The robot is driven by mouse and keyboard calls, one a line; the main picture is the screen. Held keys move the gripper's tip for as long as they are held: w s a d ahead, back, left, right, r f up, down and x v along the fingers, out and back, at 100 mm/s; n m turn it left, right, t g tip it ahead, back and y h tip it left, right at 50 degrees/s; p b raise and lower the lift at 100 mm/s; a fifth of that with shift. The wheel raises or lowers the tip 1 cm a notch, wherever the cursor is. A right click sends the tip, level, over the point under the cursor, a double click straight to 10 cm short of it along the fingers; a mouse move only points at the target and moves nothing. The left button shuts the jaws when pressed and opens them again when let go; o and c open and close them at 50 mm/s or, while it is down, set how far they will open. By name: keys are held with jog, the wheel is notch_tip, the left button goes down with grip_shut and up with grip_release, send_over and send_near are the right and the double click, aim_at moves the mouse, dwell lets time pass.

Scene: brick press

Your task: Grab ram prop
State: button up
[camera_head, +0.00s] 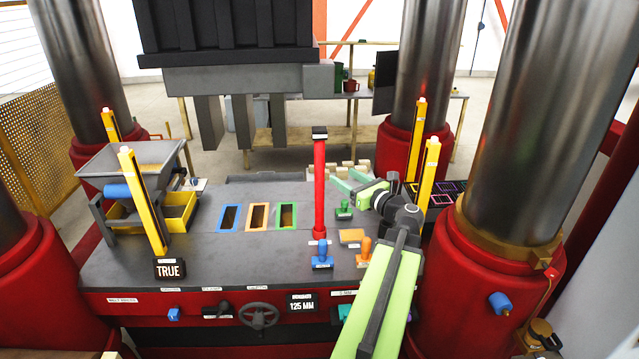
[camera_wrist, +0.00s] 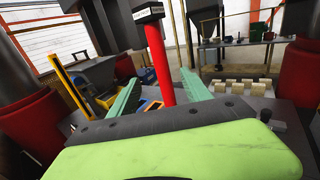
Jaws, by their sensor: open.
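The ram prop, a red post (camera_head: 319,190) with a black cap, stands upright on the dark press table. It also shows in the wrist view (camera_wrist: 158,62), where it rises in the gap between my finger tips. My gripper (camera_head: 341,177) is open and empty, just right of the post at about mid-height, with its green fingers pointing left. In the wrist view my gripper (camera_wrist: 161,78) has one finger on each side of the post, with gaps showing. I cannot tell whether the post is between the fingers or just beyond them. The post's foot is hidden in the wrist view.
Blue, orange and green framed slots (camera_head: 257,216) lie left of the post. A blue-handled stamp (camera_head: 322,256) stands close to its foot, with an orange-handled stamp (camera_head: 364,250) to the right. Yellow uprights (camera_head: 143,200) and thick steel columns (camera_head: 525,120) flank the table. The dark press block (camera_head: 225,25) hangs above.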

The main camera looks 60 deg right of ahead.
aim_at(322, 164)
jog(key=x, duration=1.1)
jog(key=shift+w, duration=0.2)
jog(key=x, duration=0.5)
jog(key=shift+w+d, duration=0.1)
jog(key=shift+d, duration=0.1)
jog(key=shift+a, duration=0.1)
jog(key=shift+c, duration=1)
grip_shut()
